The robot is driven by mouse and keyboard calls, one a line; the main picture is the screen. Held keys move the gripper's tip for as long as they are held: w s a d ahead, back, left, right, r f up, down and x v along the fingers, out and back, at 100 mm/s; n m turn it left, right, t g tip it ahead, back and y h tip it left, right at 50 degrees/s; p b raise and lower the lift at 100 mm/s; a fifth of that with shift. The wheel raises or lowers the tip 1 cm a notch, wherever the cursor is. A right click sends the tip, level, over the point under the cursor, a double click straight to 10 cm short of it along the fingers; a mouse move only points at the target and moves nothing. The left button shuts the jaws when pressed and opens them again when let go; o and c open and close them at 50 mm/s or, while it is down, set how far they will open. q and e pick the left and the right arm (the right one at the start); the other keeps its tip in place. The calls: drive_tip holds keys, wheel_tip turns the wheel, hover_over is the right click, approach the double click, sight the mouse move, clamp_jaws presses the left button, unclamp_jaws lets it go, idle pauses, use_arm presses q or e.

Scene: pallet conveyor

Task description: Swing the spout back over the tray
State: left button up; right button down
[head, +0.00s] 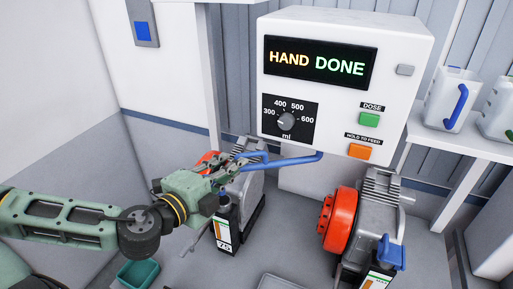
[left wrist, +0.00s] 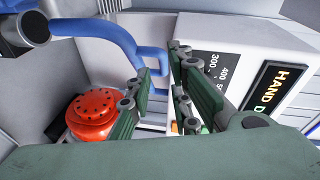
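The blue spout (head: 292,160) runs left from under the white dosing machine (head: 395,45) and ends above a dark bottle with a white label (head: 223,236). My left gripper (head: 232,168) is at the spout's left part. In the left wrist view the fingers (left wrist: 158,82) are apart, with the spout's blue handle loop (left wrist: 152,52) between or just beyond their tips; contact cannot be told. A teal tray (head: 138,274) is at the lower left, and a grey tray (head: 283,283) shows at the bottom edge. My right gripper is out of view.
The machine's display reads "HAND DONE", with a dial (head: 286,121), a green button (head: 369,120) and an orange button (head: 359,151). Red-and-grey pumps (head: 340,220) stand on the grey bench, one close behind my gripper. White jugs (head: 450,98) stand on the right shelf.

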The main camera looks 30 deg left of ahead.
sight(247, 156)
use_arm(q)
drive_tip(key=w+b, duration=0.2)
drive_tip(key=b, duration=0.1)
drive_tip(key=w+b, duration=0.1)
drive_tip(key=shift+d+r+b, duration=0.25)
drive_tip(key=shift+r+b, duration=0.05)
drive_tip(key=shift+b, duration=0.05)
drive_tip(key=shift+w+d+f+p, duration=0.1)
drive_tip(key=shift+w+d+p, duration=0.05)
drive_tip(key=shift+w+p, duration=0.35)
drive_tip(key=shift+w+d+f+p, duration=0.1)
drive_tip(key=shift+w+p, duration=0.15)
drive_tip(key=shift+w, duration=0.8)
drive_tip(key=shift+w+d+f+p, duration=0.15)
drive_tip(key=shift+w+f+p, duration=0.1)
drive_tip(key=shift+w+p, duration=0.25)
drive_tip(key=shift+w+f, duration=0.1)
clamp_jaws()
